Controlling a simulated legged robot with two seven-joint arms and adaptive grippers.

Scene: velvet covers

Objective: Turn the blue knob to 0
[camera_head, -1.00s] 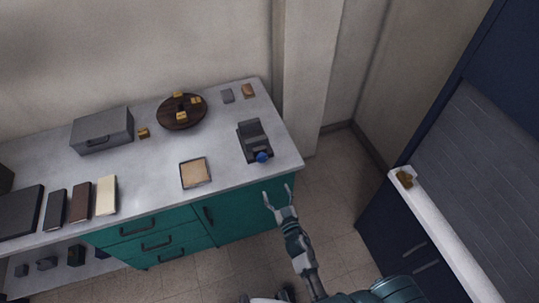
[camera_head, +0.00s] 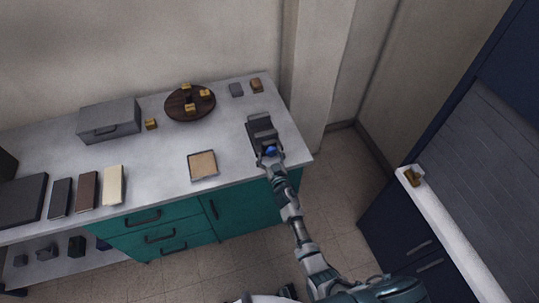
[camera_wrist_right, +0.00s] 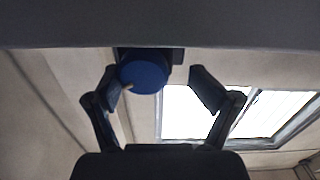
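The blue knob (camera_head: 270,151) sits on the front of a dark grey device (camera_head: 261,128) near the right end of the counter. In the right wrist view the blue knob (camera_wrist_right: 145,72) is a round dial with a small pale mark at its lower left. My right gripper (camera_head: 270,155) is at the knob in the head view. In the wrist view my right gripper (camera_wrist_right: 150,82) is open, with one finger close to the knob's left side and the other apart from its right side. The digits on the device are not visible.
The pale counter (camera_head: 235,140) has green drawers below. A framed tan square (camera_head: 202,165) lies left of the device. A round brown board (camera_head: 180,103) with yellow blocks and a grey box (camera_head: 110,120) stand farther back. A white ledge (camera_head: 440,225) is at right.

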